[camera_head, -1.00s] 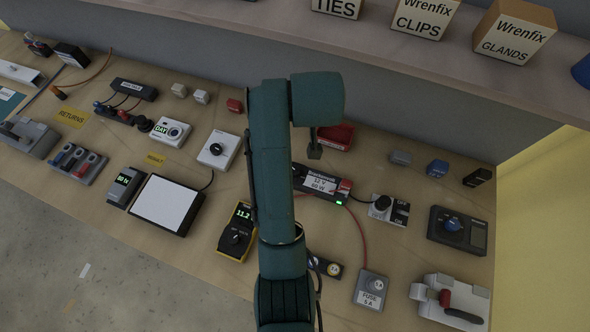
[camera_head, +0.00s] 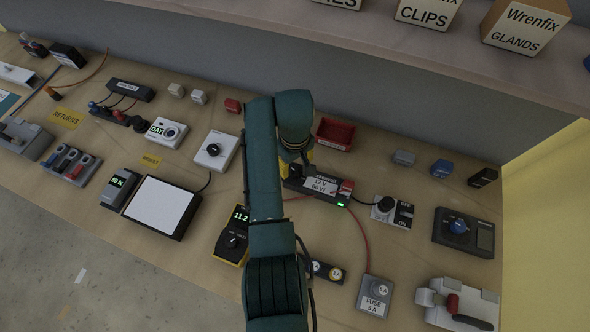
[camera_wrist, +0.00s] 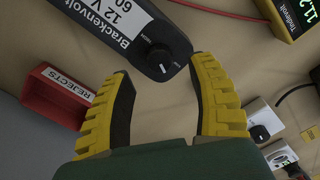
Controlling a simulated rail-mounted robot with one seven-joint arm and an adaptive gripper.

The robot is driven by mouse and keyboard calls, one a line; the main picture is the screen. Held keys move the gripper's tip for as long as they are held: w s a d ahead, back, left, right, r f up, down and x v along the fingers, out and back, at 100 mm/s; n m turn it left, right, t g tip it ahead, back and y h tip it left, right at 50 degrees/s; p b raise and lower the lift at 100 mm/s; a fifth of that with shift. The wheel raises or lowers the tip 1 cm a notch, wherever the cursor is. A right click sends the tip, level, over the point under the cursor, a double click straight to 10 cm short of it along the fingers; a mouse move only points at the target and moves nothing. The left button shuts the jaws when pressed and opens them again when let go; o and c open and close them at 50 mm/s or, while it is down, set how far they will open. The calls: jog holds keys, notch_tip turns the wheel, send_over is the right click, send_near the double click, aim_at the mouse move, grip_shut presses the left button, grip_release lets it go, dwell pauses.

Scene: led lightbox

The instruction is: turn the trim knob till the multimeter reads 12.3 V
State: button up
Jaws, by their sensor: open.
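The black power supply (camera_head: 318,184), labelled 12 V 60 W, lies on the bench and has a green light at its right end. The wrist view shows its labelled face (camera_wrist: 112,30) and the round black trim knob (camera_wrist: 160,57) near its end. My gripper (camera_wrist: 162,75) is open, with its yellow fingers on either side of the knob in the picture and nothing held. I cannot tell its height above the knob. In the head view my arm hides most of the gripper and the knob. The yellow multimeter (camera_head: 233,240) reads 11.2.
A red REJECTS tray (camera_head: 335,133) stands behind the supply. A red cable leads from the supply to the fuse block (camera_head: 375,295). A switch block (camera_head: 392,211) is to the right. A white panel (camera_head: 160,206) and a white dial box (camera_head: 215,150) are to the left.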

aim_at(295, 171)
notch_tip(295, 171, down, 4)
jog(key=shift+f, duration=0.2)
jog(key=shift+c, duration=0.4)
grip_shut()
